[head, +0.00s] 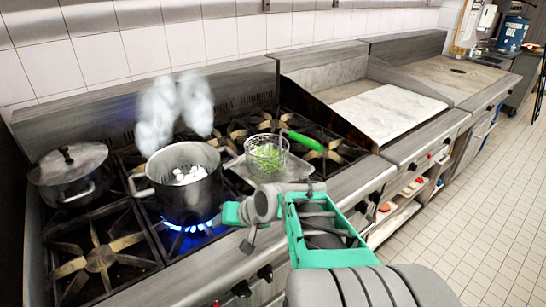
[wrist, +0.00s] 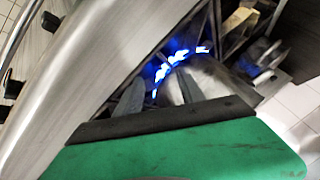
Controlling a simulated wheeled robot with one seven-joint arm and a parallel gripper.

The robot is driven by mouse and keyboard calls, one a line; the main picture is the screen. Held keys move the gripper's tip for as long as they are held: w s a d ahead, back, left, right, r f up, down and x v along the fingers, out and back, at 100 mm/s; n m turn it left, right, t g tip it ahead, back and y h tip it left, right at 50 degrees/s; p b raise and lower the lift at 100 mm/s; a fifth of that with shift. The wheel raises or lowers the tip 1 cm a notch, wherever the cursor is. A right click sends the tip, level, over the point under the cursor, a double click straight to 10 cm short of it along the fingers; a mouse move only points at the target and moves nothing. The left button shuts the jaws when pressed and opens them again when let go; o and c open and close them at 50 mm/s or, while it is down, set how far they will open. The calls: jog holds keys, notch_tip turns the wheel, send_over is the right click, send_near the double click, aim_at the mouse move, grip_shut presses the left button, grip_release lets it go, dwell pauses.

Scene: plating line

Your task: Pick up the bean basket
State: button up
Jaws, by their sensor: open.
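The bean basket (head: 267,160) is a round wire basket with green beans in it and a green handle (head: 306,141) pointing right. It rests on a metal tray (head: 297,174) on the stove, right of the steaming pot. My gripper (head: 211,223) is low at the stove's front, beside the pot and its flame, to the left of and nearer than the basket. In the wrist view my gripper (wrist: 160,88) has two fingers apart with nothing held between them. The basket is not seen in the wrist view.
A steel pot (head: 180,195) with white contents steams over a lit blue flame (head: 190,229), close to my gripper. A lidded pot (head: 69,181) stands at the far left. A flat griddle (head: 388,108) lies right of the burners. The tiled floor (head: 480,195) at right is clear.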

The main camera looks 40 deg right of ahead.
jog(key=w+d+r+m+t+h+p, duration=0.1)
jog(key=d+r+m+t, duration=0.2)
jog(key=d, duration=0.4)
jog(key=w+d+r+m+t+p, duration=0.1)
jog(key=d+r+m+t, duration=0.1)
jog(key=d+r+m, duration=0.3)
jog(key=m+t+h, duration=0.4)
jog(key=m+h, duration=0.1)
send_near(303, 137)
jog(key=w+f, duration=0.2)
jog(key=p+x, duration=0.1)
jog(key=x, duration=0.1)
jog(key=p+x, duration=0.1)
jog(key=x, duration=0.1)
jog(key=r+p+x, duration=0.1)
jog(key=x, duration=0.2)
jog(key=shift+w+d, duration=0.1)
jog(key=shift+d, duration=0.05)
jog(key=shift+w+d+f, duration=0.15)
jog(key=shift+w, duration=0.15)
jog(key=shift+c, duration=0.6)
grip_shut()
